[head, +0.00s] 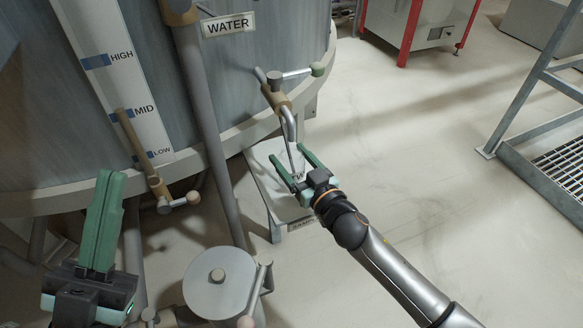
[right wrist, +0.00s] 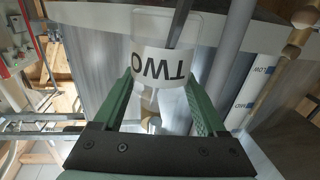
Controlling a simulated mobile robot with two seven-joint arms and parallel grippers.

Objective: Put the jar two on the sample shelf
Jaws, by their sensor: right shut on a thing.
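My right gripper (head: 293,162) reaches over the small pale sample shelf (head: 262,172), which has a partly covered label on its front edge. In the right wrist view the green fingers (right wrist: 165,95) are on either side of a clear jar with a white label reading TWO, jar two (right wrist: 165,66). The label appears upside down there. In the head view the jar is hard to make out between the fingers, below a bent metal spout. I cannot tell whether its base touches the shelf. My left gripper (head: 106,176) is at the lower left, its fingers together and empty.
The sampling spout (head: 290,125) with a green-tipped handle comes down close to my right gripper. The large grey tank (head: 150,60) stands behind, with vertical pipes. A round lidded vessel (head: 218,283) is at the bottom. Open floor lies to the right.

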